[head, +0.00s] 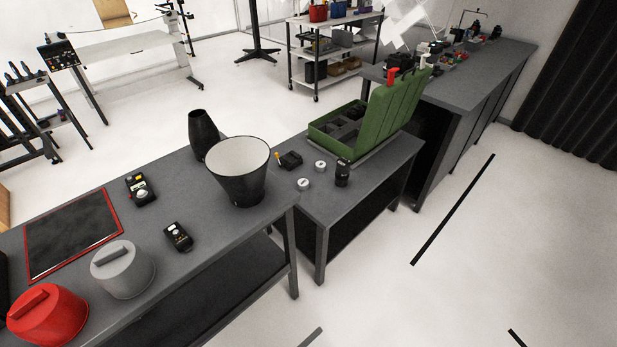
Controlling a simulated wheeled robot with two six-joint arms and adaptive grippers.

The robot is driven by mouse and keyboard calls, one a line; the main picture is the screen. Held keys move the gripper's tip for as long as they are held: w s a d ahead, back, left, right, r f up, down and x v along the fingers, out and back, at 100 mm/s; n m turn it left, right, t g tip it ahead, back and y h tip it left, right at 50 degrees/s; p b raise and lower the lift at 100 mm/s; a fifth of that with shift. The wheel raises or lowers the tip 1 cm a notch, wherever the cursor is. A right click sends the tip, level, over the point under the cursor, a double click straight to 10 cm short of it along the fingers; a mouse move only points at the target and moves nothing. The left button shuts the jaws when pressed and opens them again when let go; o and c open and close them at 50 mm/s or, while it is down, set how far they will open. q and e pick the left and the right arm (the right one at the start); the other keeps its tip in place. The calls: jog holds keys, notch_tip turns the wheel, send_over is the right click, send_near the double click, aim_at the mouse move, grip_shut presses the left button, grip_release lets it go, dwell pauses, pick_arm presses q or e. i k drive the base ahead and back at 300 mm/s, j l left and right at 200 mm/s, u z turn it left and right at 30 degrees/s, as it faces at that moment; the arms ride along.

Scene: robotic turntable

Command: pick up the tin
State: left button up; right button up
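Two small round tins with pale tops stand on the right, lower table in the head view: one nearer tin (303,185) and one farther tin (320,167). I cannot tell which of them the task means. A small black cylinder (342,173) stands just right of them, and a small black device (290,160) lies behind them. Neither of my grippers is in view.
An open green case (340,122) sits behind the tins. A black bucket with a white inside (240,172) and a black vase (203,135) stand on the left table (215,225), with a grey lidded pot (122,268) and a red one (47,315).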

aim_at(320, 166)
jog(key=i+l+u, duration=0.1)
jog(key=u, duration=0.45)
jog(key=i+l+u, duration=0.2)
jog(key=l, duration=0.4)
jog(key=i+l+u, duration=0.2)
jog(key=l, duration=0.4)
jog(key=l+u, duration=0.2)
jog(key=l, duration=0.4)
jog(key=i+l+u, duration=0.2)
jog(key=l, duration=0.45)
jog(key=k, duration=0.05)
